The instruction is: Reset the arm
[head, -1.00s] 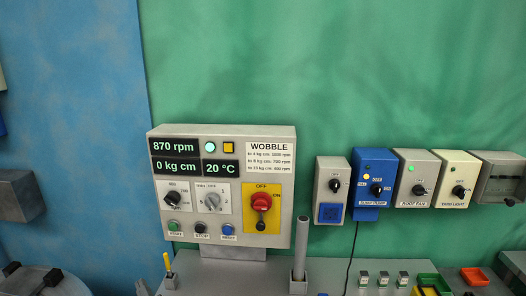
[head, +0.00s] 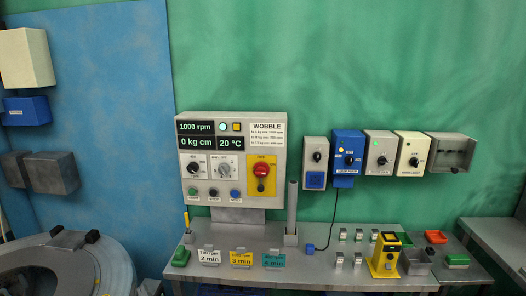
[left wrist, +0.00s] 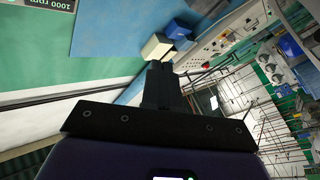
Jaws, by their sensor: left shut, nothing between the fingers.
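My left gripper (left wrist: 158,70) shows in the left wrist view as two dark fingers pressed together, with nothing between them. It points at open space, apart from any surface. A pale box (left wrist: 156,47) and a blue box (left wrist: 177,30) show beyond its tips. In the head view I cannot make out the left gripper clearly. My right gripper is in neither view. The control panel (head: 231,158) on the bench reads 1000 rpm, 0 kg cm and 20 °C.
A grey bench (head: 330,272) carries several coloured cards, a yellow device (head: 385,256) and an upright grey tube (head: 291,210). Several switch boxes hang on the green wall, among them a blue one (head: 348,158). A round metal drum (head: 65,268) stands at lower left.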

